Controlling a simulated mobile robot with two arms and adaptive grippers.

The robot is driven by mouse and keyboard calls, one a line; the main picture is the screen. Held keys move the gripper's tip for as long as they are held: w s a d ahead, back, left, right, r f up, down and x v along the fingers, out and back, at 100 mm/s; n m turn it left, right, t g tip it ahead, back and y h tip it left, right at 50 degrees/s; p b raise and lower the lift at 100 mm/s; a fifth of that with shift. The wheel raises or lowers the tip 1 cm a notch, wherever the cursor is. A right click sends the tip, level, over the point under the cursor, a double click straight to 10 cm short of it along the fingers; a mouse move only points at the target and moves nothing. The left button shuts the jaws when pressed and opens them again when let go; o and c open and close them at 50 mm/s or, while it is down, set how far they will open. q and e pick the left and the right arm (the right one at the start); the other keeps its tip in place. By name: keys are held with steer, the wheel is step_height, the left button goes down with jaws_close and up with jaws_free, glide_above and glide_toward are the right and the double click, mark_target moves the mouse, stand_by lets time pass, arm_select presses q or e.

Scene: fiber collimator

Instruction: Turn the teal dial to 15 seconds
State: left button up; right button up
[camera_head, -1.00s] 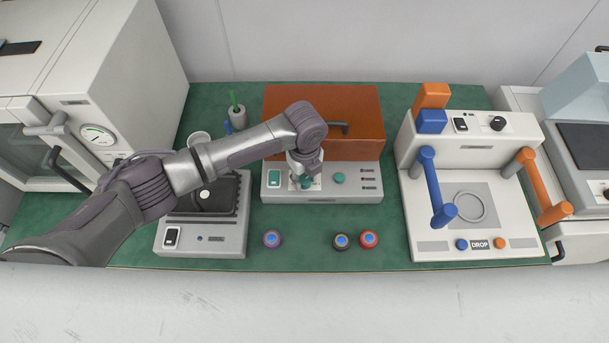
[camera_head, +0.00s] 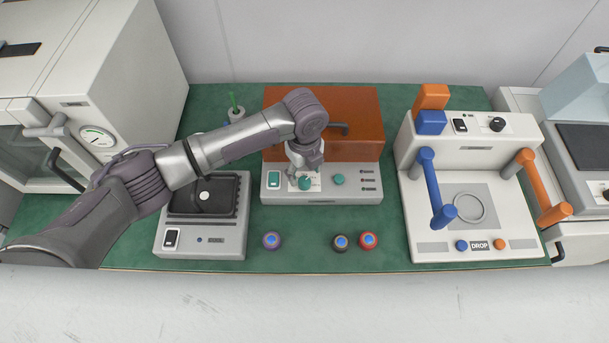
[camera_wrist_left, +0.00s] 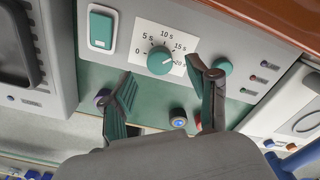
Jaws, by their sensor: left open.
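The teal dial (camera_head: 305,184) is on the front panel of the grey control box with the orange-brown top. In the left wrist view the dial (camera_wrist_left: 161,60) sits on a white scale plate (camera_wrist_left: 146,32) marked 0, 5 s, 10 s, 15 s and 20 s. A pale mark on the dial's right side points toward the 15 s to 20 s side; its exact reading is too small to tell. My left gripper (camera_wrist_left: 167,80) is open and empty, its fingers apart and clear of the dial. In the head view the left gripper (camera_head: 304,170) is just behind and above the dial.
A teal button (camera_head: 339,179) is right of the dial, and a teal rocker switch (camera_head: 273,179) is left. Several small round pucks stand in front, including a red one (camera_head: 368,240). A white machine (camera_head: 410,215) with blue and orange handles stands at right.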

mark_target(304, 181)
arm_select(q)
step_height(304, 181, up, 8)
steer(key=shift+r, duration=0.2)
steer(key=shift+f, duration=0.1)
stand_by(0.5)
